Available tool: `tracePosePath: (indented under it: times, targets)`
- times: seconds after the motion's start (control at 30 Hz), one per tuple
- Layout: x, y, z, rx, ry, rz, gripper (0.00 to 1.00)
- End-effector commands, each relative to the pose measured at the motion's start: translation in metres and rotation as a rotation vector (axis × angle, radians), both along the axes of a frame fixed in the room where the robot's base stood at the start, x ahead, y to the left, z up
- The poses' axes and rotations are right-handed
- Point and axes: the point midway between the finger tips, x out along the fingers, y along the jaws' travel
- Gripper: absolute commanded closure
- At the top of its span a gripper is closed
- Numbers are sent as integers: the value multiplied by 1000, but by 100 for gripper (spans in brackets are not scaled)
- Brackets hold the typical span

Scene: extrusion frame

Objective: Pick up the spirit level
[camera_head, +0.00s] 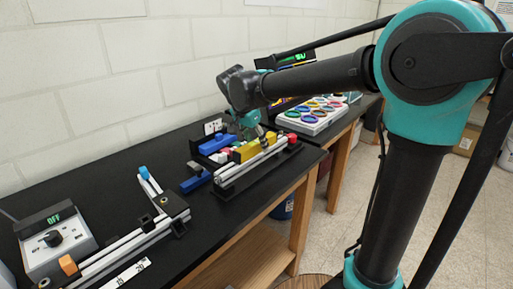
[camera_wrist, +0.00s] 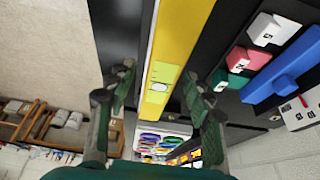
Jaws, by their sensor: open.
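The spirit level is the yellow bar (camera_head: 255,149) on the black bench, among the parts at the bench's right end. In the wrist view the yellow bar (camera_wrist: 172,50) runs lengthwise through the middle, with a small vial window near its lower end. My gripper (camera_wrist: 159,86) is open, with one green finger to the left of the bar and one to the right. A gap shows on both sides, and nothing is held. In the head view my gripper (camera_head: 251,130) hangs just above the level, and its fingertips are partly hidden.
A pale extrusion rail (camera_head: 248,165) lies in front of the level. A blue bar (camera_wrist: 285,78) and white, red and green numbered blocks lie beside it. A control box (camera_head: 55,243) stands at far left. A tray of coloured discs (camera_head: 311,125) sits behind.

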Motion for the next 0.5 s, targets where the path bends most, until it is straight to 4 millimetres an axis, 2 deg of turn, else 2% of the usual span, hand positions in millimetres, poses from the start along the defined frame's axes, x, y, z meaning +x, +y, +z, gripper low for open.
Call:
tracePosePath:
  times: [0.27, 0.5]
  targets:
    - [1, -1, -4, 0, 0, 0, 48]
    - [1, -1, -4, 0, 0, 0, 76]
